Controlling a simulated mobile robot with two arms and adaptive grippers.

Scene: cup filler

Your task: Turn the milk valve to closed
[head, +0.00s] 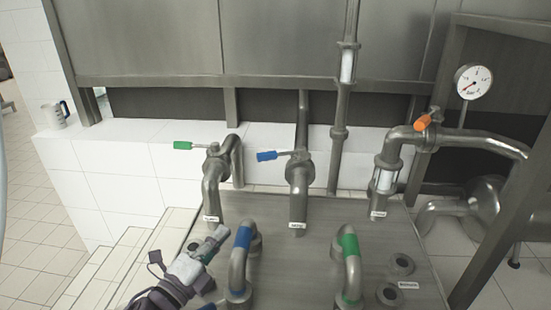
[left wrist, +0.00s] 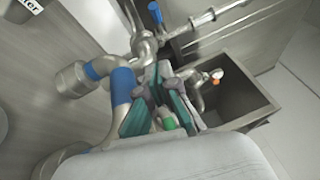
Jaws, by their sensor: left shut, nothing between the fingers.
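Three lever valves sit on steel pipes in the head view: one with a green handle (head: 183,145), one with a blue handle (head: 267,156) and one with an orange handle (head: 423,122). The green and blue handles point left, roughly level. The small pipe labels are too small to read, so I cannot tell which valve is the milk one. My left gripper (head: 221,233) is shut and empty, low in front of the green-handled valve's pipe and apart from all three handles. Its fingers (left wrist: 157,82) also show in the left wrist view. My right gripper is not in view.
A blue-banded bent pipe (head: 241,262) stands just right of my left gripper, and a green-banded one (head: 349,262) stands farther right. A pressure gauge (head: 473,82) is at the upper right. A mug (head: 55,115) stands on the white tiled ledge (head: 110,150).

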